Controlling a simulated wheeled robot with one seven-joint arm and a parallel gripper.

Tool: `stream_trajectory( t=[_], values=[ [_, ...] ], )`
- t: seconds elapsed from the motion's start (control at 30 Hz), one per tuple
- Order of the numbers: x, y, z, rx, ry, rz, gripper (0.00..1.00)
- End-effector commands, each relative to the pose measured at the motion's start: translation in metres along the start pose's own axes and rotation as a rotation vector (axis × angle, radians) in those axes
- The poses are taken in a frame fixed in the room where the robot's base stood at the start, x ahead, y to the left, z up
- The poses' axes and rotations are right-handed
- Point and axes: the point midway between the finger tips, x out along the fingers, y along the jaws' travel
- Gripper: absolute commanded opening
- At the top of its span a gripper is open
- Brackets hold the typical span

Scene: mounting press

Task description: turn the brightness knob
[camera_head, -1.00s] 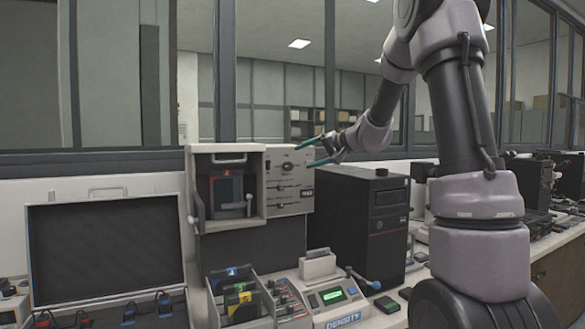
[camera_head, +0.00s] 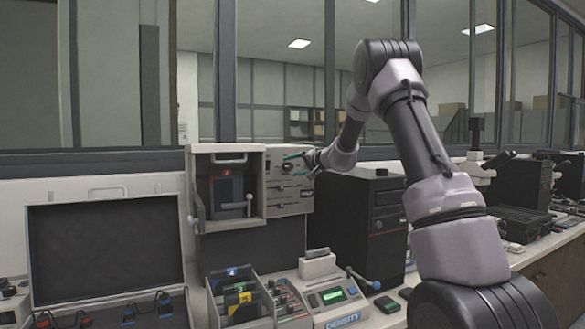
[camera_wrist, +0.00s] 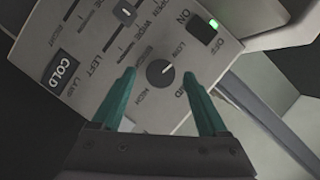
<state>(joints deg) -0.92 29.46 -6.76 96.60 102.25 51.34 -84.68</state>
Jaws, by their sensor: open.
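The brightness knob is a small round dark knob with a light pointer line (camera_wrist: 160,73), set in the pale control panel (camera_wrist: 110,92). In the wrist view, LOW and HIGH are printed beside it. In the head view, the panel (camera_head: 277,200) is the right part of a beige box. My gripper (camera_head: 294,165) is at the panel's upper part, coming from the right. Its teal fingers (camera_wrist: 158,78) are open, one on each side of the knob in the wrist view. Whether they touch it I cannot tell.
The panel also has sliders (camera_wrist: 126,13), a lit ON/OFF switch (camera_wrist: 203,28) and a COLD lamp label (camera_wrist: 63,71). A handled open compartment (camera_head: 226,185) is to the left. A black computer tower (camera_head: 365,222) stands right of the box, below my arm.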

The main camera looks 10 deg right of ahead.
Motion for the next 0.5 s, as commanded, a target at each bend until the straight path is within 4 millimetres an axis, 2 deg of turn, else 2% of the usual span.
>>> stream_trajectory(
  t=[0.1,0.37,0.47,0.5],
  values=[
    [0.0062,-0.0002,-0.0002,0.000,0.000,-0.001,0.77],
    [0.0071,-0.0002,-0.0001,0.000,0.000,0.000,0.77],
    [0.0070,-0.0002,-0.0001,0.000,0.000,0.000,0.42],
    [0.0070,-0.0002,-0.0001,0.000,0.000,0.000,0.27]
  ],
)
